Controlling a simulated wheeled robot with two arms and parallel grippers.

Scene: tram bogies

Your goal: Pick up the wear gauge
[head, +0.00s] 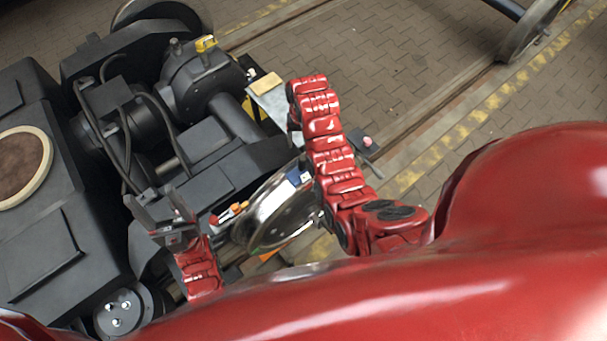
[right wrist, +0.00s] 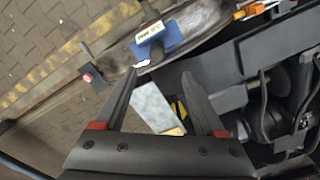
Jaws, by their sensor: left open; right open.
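The wear gauge (right wrist: 155,32) is a blue block with a white printed label and a dark round knob. In the right wrist view it lies against the shiny wheel (right wrist: 208,22), just beyond my right fingertips. In the head view a bit of its blue (head: 296,176) shows beside my red right arm, which covers the rest. My right gripper (right wrist: 160,78) is open and empty, its fingers pointing towards the gauge and apart from it. In the head view the right fingers are hidden by the arm. My left gripper (head: 155,208) is open and empty over the bogie's dark parts.
The dark bogie frame (head: 205,150) fills the left. Small orange and white items (head: 230,212) lie near the wheel. A pale plate (head: 272,100) with a tan block stands past the wheel. A red knob (head: 366,142) on a grey plate sits right of my arm.

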